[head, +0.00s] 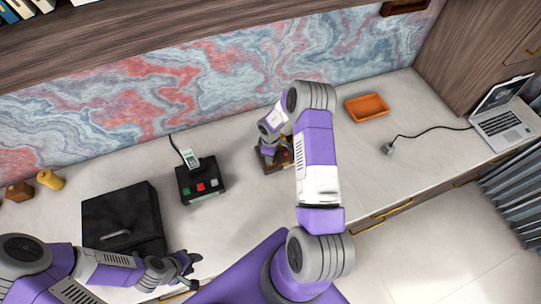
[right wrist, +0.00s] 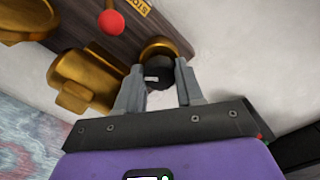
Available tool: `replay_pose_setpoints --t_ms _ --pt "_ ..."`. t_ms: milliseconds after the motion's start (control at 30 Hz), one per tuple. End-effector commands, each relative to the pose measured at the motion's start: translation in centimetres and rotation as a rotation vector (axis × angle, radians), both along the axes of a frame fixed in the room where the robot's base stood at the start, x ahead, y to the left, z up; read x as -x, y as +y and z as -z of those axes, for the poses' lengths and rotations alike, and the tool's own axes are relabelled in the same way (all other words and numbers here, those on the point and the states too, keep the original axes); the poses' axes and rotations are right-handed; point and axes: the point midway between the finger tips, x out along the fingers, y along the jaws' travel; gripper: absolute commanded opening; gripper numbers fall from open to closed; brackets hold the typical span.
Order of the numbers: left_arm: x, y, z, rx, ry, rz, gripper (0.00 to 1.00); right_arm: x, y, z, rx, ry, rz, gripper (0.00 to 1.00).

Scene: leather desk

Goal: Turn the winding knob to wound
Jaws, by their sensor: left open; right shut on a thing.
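The winding knob (right wrist: 158,72) is a dark round knob with a small pale mark, set in a brass collar (right wrist: 165,46) on a brown wooden board (right wrist: 125,45). My right gripper (right wrist: 160,82) is shut on it, one finger on each side, in the right wrist view. In the head view the board (head: 268,164) stands on the desk and my right arm hides much of it; the knob cannot be made out there. My left gripper (head: 190,264) is open and empty near the desk's front edge, away from the board.
The board also bears brass parts (right wrist: 82,80) and a red ball-ended part (right wrist: 111,22). On the desk (head: 235,220) are a black box with coloured buttons (head: 202,185), a black case (head: 122,215), an orange tray (head: 367,107) and a laptop (head: 505,120) with a cable.

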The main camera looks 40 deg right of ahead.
Motion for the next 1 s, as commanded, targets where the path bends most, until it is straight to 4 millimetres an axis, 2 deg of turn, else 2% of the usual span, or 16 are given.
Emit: replay_pose_setpoints --t_ms 400,900,933,1000 --pt "0.00 0.00 0.46 0.000 0.000 0.000 0.43 -0.06 -0.07 -0.06 0.002 -0.001 0.159 0.07" --pt "0.00 0.00 0.48 0.000 0.000 0.000 0.43 -0.07 -0.06 -0.09 0.001 -0.002 0.176 0.07" --pt "0.00 0.00 0.48 0.000 0.000 0.000 0.43 -0.07 -0.06 -0.08 0.001 -0.002 0.176 0.41" --pt "0.00 0.00 0.48 0.000 0.000 0.000 0.43 -0.06 -0.05 -0.08 0.000 -0.001 0.176 0.48"
